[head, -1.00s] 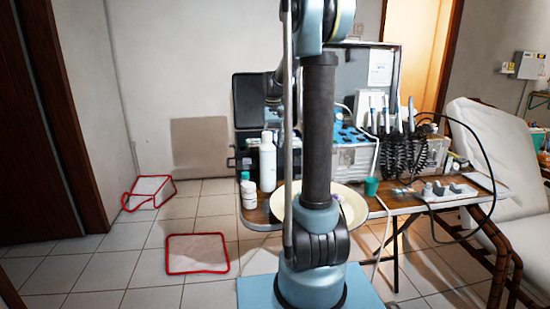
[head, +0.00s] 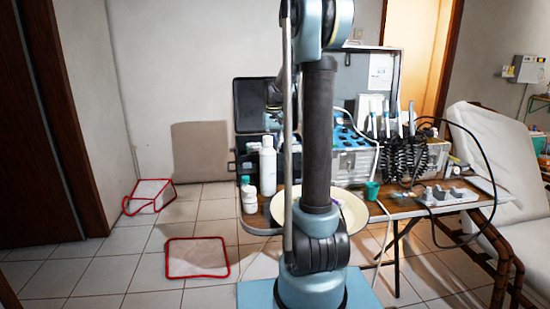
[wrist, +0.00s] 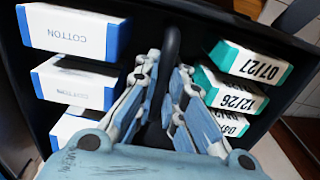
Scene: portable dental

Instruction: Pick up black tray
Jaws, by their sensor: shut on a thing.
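The black tray (wrist: 205,25) fills the wrist view. Its upright black handle stands between two rows of small boxes. My gripper (wrist: 168,72) has its fingers on either side of the handle and is shut on it. White and blue boxes (wrist: 75,35) marked COTTON lie on the left of the handle. White and green boxes (wrist: 250,65) with printed dates lie on the right. My gripper's lower parts hide the near part of the tray. In the head view my arm hides part of the table's back left, and I cannot tell the tray clearly there.
The table (head: 395,207) holds white bottles (head: 267,165), a cream basin (head: 352,215), a green cup (head: 371,190), a metal case (head: 355,163) and cabled instruments. A white reclining chair (head: 490,150) stands at right. Two red-edged things (head: 197,258) (head: 150,194) lie on the floor at left, with bare tiles around them.

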